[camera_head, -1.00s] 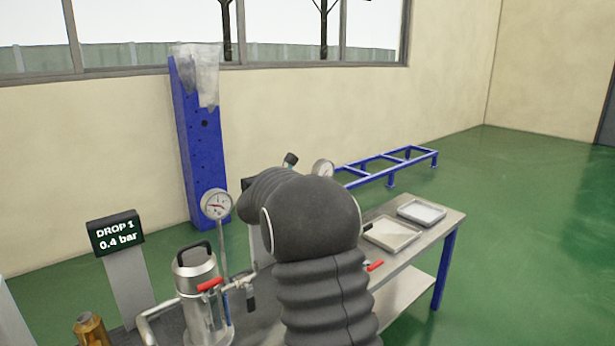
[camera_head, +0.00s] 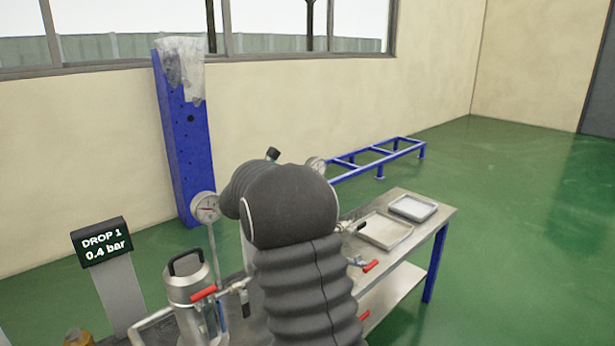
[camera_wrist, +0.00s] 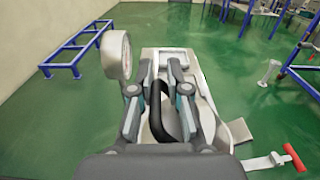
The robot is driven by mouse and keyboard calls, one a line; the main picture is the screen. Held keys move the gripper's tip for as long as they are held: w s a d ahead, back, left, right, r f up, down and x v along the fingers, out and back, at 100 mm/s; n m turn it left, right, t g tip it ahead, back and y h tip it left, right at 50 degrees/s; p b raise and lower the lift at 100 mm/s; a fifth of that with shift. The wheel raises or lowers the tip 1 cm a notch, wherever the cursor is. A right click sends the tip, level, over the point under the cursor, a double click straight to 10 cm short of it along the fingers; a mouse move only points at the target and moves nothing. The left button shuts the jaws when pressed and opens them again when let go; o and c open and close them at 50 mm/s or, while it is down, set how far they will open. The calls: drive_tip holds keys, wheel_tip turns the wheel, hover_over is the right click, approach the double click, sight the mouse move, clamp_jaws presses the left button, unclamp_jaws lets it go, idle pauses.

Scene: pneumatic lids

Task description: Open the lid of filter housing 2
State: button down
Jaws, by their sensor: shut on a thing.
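In the wrist view, my gripper (camera_wrist: 161,76) has its two fingers around a black loop handle (camera_wrist: 156,122) and is shut on it. The body and lid of the housing under this handle are mostly hidden by my gripper, and I cannot tell how far the lid is tilted. In the head view my dark, ribbed arm covers this housing. Another steel filter housing (camera_head: 187,288) with a black handle on top stands at the left, beside a sign (camera_head: 101,243) reading DROP 1, 0.4 bar.
A pressure gauge (camera_wrist: 116,54) is close to the left finger. A red valve lever (camera_wrist: 295,157) is at the lower right of the wrist view. Two shallow trays (camera_head: 384,232) lie on the bench's right end. A blue frame (camera_head: 375,160) stands on the open green floor.

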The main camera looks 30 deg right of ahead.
drive_tip(key=shift+f, duration=0.4)
drive_tip(key=c, duration=1.2)
unclamp_jaws()
drive_tip(key=shift+c, duration=0.2)
drive_tip(key=shift+r, duration=0.1)
drive_tip(key=s+a, duration=0.2)
drive_tip(key=a, duration=0.9)
drive_tip(key=shift+a, duration=0.4)
drive_tip(key=shift+s, duration=0.1)
